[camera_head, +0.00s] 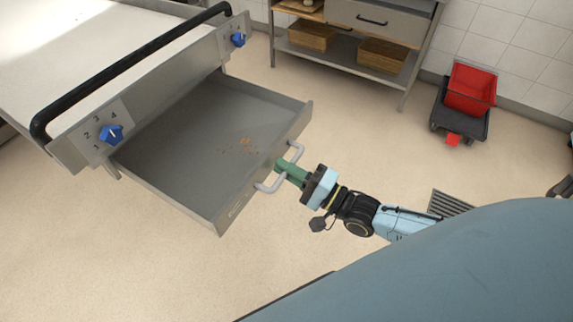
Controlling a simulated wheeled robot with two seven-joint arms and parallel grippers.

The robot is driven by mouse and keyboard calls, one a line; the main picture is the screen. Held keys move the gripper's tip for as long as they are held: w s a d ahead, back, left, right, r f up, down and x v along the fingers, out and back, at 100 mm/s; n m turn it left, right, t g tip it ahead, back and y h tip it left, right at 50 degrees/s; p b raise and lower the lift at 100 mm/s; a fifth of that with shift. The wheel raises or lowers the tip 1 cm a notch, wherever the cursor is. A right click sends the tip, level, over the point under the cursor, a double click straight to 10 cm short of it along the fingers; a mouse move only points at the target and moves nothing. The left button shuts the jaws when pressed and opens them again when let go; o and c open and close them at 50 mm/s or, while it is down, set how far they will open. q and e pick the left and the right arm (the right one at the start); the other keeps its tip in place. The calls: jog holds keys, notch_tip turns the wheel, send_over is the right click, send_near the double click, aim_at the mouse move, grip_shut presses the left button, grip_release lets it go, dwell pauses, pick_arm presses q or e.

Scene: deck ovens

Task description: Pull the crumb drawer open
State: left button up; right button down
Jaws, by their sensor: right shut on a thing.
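The crumb drawer (175,145) is a shallow grey metal tray that stands pulled well out from under the oven front (190,68). Brown crumbs (242,146) lie on its floor near the front. A light grey bar handle (266,187) sits on its front panel. My right gripper (284,168) has green fingers shut on the middle of this handle, with its arm reaching in from the lower right. The fingertips are partly hidden by the handle. My left gripper is not in the view.
The oven has a black bar handle (140,62) and blue knobs (111,134). A metal bench (340,62) with wooden crates stands at the back. A red bucket on a dark cart (471,88) is at the back right. A floor grate (450,204) lies at right. Open floor surrounds the drawer.

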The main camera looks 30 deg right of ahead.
jog(key=c, duration=1.5)
grip_release()
jog(key=shift+c, duration=0.2)
jog(key=v, duration=1.3)
jog(key=shift+s+d, duration=0.15)
jog(key=shift+s, duration=0.05)
